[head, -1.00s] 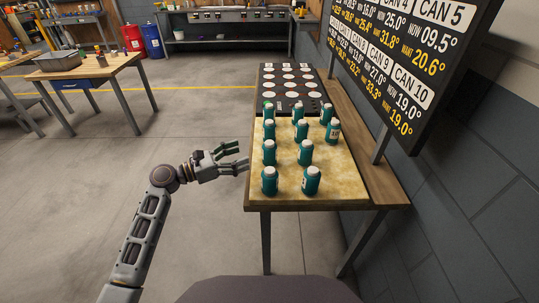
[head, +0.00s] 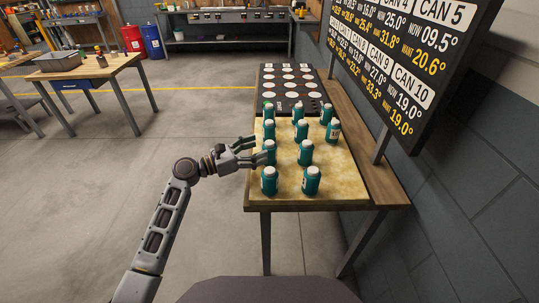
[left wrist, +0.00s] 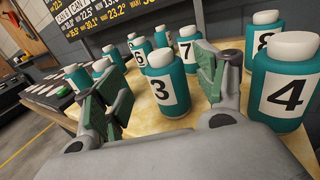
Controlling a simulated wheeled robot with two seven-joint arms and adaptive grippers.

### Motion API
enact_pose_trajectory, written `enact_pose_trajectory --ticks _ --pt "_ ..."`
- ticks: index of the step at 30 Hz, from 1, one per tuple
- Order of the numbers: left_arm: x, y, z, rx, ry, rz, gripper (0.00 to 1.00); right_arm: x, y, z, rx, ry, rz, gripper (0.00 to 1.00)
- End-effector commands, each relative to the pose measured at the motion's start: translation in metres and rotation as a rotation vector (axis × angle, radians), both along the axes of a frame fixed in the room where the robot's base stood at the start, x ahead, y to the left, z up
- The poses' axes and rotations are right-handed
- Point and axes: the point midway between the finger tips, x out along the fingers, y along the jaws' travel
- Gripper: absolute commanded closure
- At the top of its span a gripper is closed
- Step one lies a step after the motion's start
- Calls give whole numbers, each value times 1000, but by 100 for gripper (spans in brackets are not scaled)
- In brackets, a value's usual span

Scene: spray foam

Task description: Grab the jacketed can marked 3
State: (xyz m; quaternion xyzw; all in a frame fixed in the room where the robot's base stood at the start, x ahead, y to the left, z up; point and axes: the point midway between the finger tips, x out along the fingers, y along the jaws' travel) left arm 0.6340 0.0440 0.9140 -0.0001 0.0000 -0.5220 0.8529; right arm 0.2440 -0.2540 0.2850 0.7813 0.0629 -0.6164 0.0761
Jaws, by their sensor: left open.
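The can marked 3 (left wrist: 163,88) is teal with a white cap and a black 3 on a white label. In the left wrist view it stands upright between the two fingers of my left gripper (left wrist: 172,82). In the head view my left gripper (head: 260,148) is open at the table's left edge, and its nearer finger overlaps the left side of this can (head: 271,147). I cannot tell whether a finger touches it. My right gripper is not in view.
The can marked 4 (left wrist: 288,88) stands close beside the right finger, on the near side. Cans marked 7 (left wrist: 187,52) and 8 (left wrist: 266,38) stand behind. A black panel with pale discs (head: 289,80) lies at the table's far end. A sign board (head: 415,60) rises at the right.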

Motion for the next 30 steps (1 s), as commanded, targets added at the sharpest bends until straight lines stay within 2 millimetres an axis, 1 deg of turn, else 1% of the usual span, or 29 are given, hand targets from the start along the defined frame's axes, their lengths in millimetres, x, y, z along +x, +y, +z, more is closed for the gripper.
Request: enact_pose_trajectory --ticks 7,12,15,20,30 --pt "8 -22 3 -1 0 -2 29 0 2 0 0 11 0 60" --pt "15 -39 3 0 0 -1 29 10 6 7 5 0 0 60" --pt "18 -44 3 0 0 -1 29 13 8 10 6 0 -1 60" --pt "19 -46 3 1 0 0 29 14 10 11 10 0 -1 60" --pt "19 -46 3 1 0 0 29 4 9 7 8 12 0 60"
